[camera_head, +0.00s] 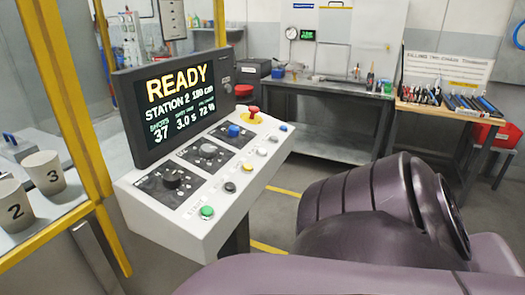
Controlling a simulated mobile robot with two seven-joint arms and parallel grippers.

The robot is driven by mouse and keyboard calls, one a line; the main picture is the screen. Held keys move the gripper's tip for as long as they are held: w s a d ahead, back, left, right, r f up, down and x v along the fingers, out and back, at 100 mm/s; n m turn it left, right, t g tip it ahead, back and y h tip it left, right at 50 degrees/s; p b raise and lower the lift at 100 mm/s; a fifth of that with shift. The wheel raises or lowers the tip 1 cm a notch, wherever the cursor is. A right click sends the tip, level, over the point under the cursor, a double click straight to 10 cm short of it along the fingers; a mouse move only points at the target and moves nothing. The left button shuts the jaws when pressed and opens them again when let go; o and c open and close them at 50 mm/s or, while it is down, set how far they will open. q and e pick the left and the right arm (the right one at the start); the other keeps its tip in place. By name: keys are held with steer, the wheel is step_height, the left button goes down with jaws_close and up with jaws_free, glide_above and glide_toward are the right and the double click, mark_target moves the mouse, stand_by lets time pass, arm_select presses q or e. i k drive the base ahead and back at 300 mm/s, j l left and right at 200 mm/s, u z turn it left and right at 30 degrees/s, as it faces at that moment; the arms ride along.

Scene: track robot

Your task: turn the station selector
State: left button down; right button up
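A white sloped console (185,225) stands at the middle left. It carries a black knob (172,179), a grey knob (208,150) and a blue knob (234,131), each on a dark plate. Which knob is the station selector cannot be told, as the plate labels are too small to read. The screen (178,95) behind them reads "READY", "STATION 2", 37, 3.0 s and 72 %. Neither gripper is in view. A purple link of my own arm fills the lower right, apart from the knobs.
A green button (207,212), other small buttons and a red knob (253,111) sit on the console. Yellow frame posts (62,80) and cups (43,172) numbered 2 and 3 stand at left. A grey workbench (325,100) is behind; some floor between is clear.

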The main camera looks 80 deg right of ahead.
mark_target(172, 179)
steer(key=z, duration=2.05)
